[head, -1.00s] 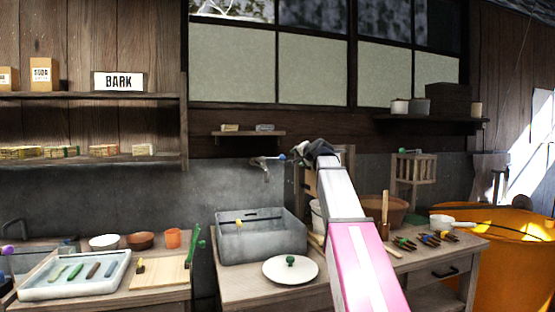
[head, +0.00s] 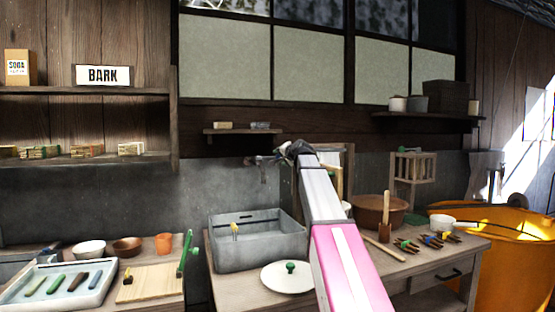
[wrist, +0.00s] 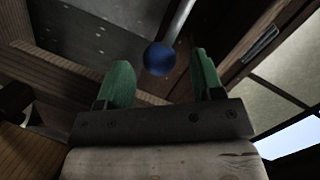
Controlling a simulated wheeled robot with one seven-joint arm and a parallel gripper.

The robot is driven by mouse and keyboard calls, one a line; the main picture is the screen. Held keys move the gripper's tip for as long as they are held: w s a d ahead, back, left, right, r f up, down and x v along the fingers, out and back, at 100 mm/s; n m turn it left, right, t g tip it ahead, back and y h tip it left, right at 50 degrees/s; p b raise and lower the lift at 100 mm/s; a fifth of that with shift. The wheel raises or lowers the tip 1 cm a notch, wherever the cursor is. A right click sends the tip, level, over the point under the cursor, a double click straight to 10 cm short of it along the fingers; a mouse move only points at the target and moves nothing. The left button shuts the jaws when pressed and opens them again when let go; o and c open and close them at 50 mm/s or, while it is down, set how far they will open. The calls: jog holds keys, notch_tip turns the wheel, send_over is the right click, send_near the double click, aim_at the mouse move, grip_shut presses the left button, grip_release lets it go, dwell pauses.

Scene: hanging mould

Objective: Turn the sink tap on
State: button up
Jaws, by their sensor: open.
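The sink tap (head: 262,166) sticks out from the grey wall above the grey sink basin (head: 258,252) in the head view. Its round blue knob (wrist: 159,58) shows clearly in the wrist view, on or near a pale pipe. My gripper (wrist: 155,82) is open, with one green fingertip on each side of the knob's near edge. The knob lies between or just beyond the tips; I see no clear contact. In the head view my gripper (head: 282,154) is beside the tap and hides much of the knob.
A small shelf (head: 243,131) hangs on the wall above the tap. A wooden rack (head: 413,167) and a brown bowl (head: 379,210) stand to the right of my arm. A white lid (head: 272,278) with a green knob lies in front of the basin.

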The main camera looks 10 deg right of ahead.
aim_at(278, 157)
jog(key=x, duration=0.4)
jog(key=shift+w, duration=0.2)
jog(key=shift+f, duration=0.1)
grip_shut()
jog(key=shift+s, duration=0.1)
